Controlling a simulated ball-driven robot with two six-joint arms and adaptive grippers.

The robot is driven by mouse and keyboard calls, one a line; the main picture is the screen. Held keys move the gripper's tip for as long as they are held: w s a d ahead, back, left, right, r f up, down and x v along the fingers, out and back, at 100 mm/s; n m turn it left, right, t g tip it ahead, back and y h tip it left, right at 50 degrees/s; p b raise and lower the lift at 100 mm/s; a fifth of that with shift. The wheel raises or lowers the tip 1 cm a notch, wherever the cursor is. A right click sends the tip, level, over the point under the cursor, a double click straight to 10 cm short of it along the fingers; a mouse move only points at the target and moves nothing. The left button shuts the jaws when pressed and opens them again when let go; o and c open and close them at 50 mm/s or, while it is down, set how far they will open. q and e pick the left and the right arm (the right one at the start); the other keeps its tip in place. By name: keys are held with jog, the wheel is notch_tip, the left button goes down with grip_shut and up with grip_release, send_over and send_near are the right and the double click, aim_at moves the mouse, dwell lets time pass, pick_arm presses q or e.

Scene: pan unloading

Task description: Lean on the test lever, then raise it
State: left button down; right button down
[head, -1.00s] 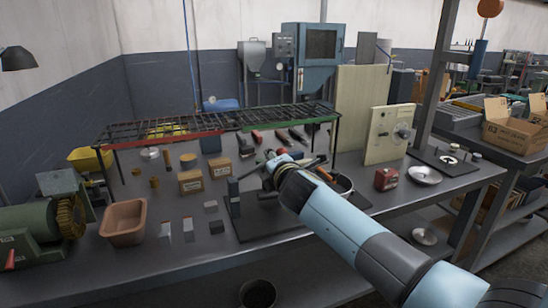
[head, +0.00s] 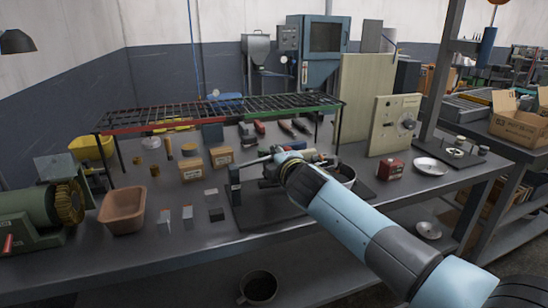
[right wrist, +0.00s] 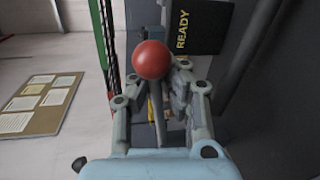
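The test lever (head: 256,161) is a pale rod running from a dark upright post (head: 235,185) on the bench toward my right gripper (head: 281,163). In the right wrist view its red ball knob (right wrist: 151,60) sits between the two fingers of the right gripper (right wrist: 158,72), with rod below it. The fingers stand about a knob's width apart. The knob covers part of the left finger, so I cannot tell whether they press on it. In the head view the gripper hides the knob. A dark sign reading READY (right wrist: 198,27) shows beyond. My left gripper is not in view.
A wire rack (head: 220,112) on legs spans the bench behind the lever. Cardboard boxes (head: 192,169), small blocks and a brown bin (head: 122,210) are to the left. A round pan (head: 343,174) is partly behind my arm. A red box (head: 390,169) stands right.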

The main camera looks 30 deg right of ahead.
jog(key=c, duration=1.7)
grip_release()
jog(key=shift+s+d+f, duration=0.2)
jog(key=shift+s, duration=0.3)
jog(key=shift+o, duration=1.4)
jog(key=shift+s+r, duration=0.1)
jog(key=shift+r, duration=0.05)
jog(key=shift+o, duration=0.7)
jog(key=shift+w, duration=0.2)
jog(key=shift+s+a+r, duration=0.1)
jog(key=shift+s+a, duration=0.1)
jog(key=shift+s, duration=0.1)
jog(key=v, duration=1.1)
jog(key=shift+s, duration=0.2)
jog(key=shift+r, duration=0.15)
